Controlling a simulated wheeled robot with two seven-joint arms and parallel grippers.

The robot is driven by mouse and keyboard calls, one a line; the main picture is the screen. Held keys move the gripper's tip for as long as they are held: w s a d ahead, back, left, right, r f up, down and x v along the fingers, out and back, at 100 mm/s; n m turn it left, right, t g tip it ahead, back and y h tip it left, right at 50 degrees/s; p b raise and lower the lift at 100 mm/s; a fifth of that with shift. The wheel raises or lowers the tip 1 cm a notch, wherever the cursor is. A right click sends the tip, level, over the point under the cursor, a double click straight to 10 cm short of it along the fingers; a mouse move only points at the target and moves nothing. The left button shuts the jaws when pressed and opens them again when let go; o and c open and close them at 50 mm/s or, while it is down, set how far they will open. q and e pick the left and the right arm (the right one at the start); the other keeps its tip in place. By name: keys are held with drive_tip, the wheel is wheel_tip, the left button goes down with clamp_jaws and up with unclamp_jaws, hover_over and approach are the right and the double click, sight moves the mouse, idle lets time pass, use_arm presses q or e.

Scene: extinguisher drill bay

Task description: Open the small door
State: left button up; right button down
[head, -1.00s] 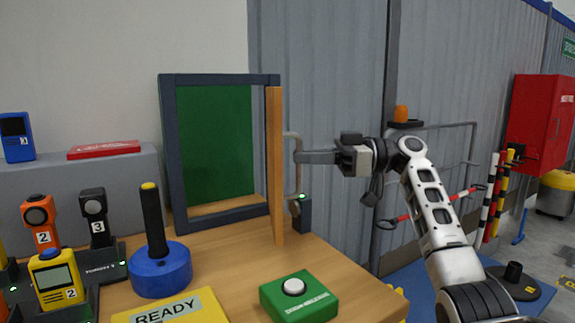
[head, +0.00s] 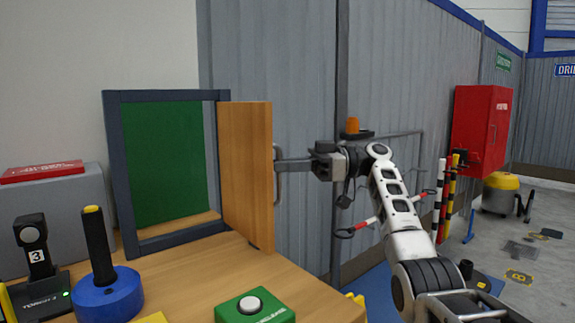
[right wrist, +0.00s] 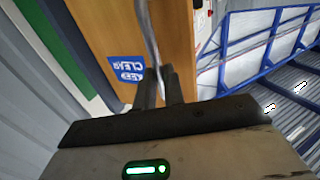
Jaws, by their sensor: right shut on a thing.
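The small wooden door (head: 244,175) stands open, swung out to the right of its dark frame (head: 119,175). The green back panel (head: 165,158) shows through the opening. The grey bar handle (head: 278,190) is on the door's far face, at its free edge. My right gripper (head: 279,166) is shut on this handle, reaching in from the right. The right wrist view shows the handle (right wrist: 151,40) running down between the two fingers (right wrist: 160,88), next to the wooden door (right wrist: 112,35) with a blue label. My left gripper is not in view.
A blue round base with a black stick (head: 108,290) and a green box with a white button (head: 254,305) stand on the wooden table in front. A grey block with a red case (head: 42,172) is at left. Corrugated wall panels (head: 272,60) stand behind the door.

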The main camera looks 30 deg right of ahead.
drive_tip(key=shift+w+a+r, duration=0.1)
drive_tip(key=shift+w+a, duration=0.05)
drive_tip(key=shift+w, duration=0.2)
drive_tip(key=c, duration=1.8)
unclamp_jaws()
drive_tip(key=o, duration=0.3)
drive_tip(key=shift+w+a+f, duration=0.2)
drive_tip(key=shift+w, duration=0.25)
drive_tip(key=shift+v, duration=6.35)
drive_tip(key=shift+s+a, duration=0.1)
drive_tip(key=shift+s, duration=0.05)
